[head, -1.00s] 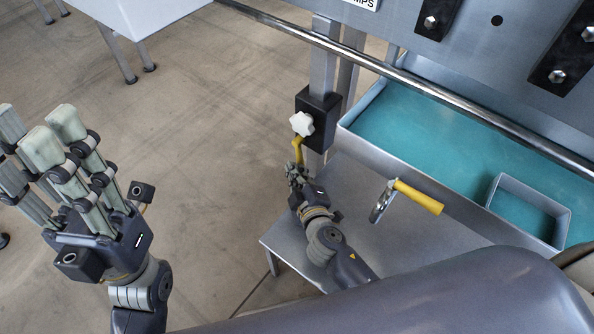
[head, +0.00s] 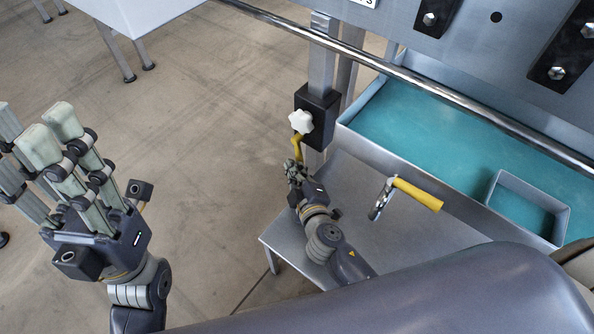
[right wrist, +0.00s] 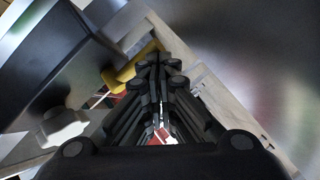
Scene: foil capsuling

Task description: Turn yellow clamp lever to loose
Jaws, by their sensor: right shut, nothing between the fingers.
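The yellow clamp lever (head: 297,148) hangs steeply down from the black clamp block (head: 320,108), below a white star knob (head: 300,121), in the head view. It also shows in the right wrist view (right wrist: 130,72), just left of my fingertips. My right gripper (head: 293,168) is shut and empty, with its fingertips close by the lever's lower end. I cannot tell whether they touch it. The right wrist view shows its fingers (right wrist: 158,75) drawn together. My left gripper (head: 36,118) is open and empty at the far left, with its fingers pointing up.
A grey shelf (head: 350,215) lies below the right forearm. A crank with a yellow handle (head: 417,194) stands right of it. A teal-lined tray (head: 440,130) with a small box (head: 527,210) and a long metal rail (head: 400,75) lie beyond. Floor left of the clamp is clear.

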